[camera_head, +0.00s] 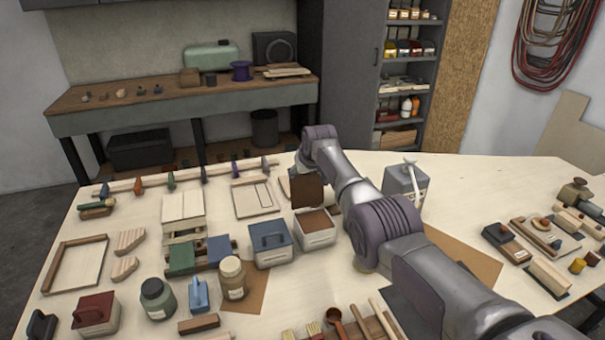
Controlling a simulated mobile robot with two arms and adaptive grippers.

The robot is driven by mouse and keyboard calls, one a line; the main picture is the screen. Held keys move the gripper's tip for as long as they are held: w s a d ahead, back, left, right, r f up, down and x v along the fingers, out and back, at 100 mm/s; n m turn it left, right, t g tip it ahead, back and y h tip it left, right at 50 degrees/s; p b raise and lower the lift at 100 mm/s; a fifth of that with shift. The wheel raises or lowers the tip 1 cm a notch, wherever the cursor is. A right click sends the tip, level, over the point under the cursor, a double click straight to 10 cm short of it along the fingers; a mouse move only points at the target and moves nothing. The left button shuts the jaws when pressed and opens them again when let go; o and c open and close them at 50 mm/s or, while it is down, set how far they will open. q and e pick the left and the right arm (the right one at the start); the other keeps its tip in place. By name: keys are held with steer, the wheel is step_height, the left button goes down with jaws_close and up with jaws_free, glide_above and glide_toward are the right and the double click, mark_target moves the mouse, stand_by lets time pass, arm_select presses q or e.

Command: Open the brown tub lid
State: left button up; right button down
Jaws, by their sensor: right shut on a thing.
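The brown tub (316,238) is a small pale box with a label on its front, near the middle of the table. Its top shows a brown inner surface. Its brown lid (307,192) stands upright at the tub's back edge, swung open. My right arm reaches in from the lower right and bends down behind the lid. My right gripper (301,171) is shut on the lid at its upper edge; its fingertips are mostly hidden. My left gripper is not in view.
A blue-lidded tub (270,245) stands close on the left. A cream jar (232,278) and a red-lidded tub (97,314) are farther left. Brushes and tools (345,325) lie along the front.

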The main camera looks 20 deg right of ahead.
steer(key=shift+f, duration=0.65)
steer(key=c, duration=0.6)
jaws_free()
steer(key=shift+o, duration=0.3)
steer(key=shift+w+d, duration=0.15)
steer(key=shift+w, duration=0.05)
steer(key=v, duration=1.2)
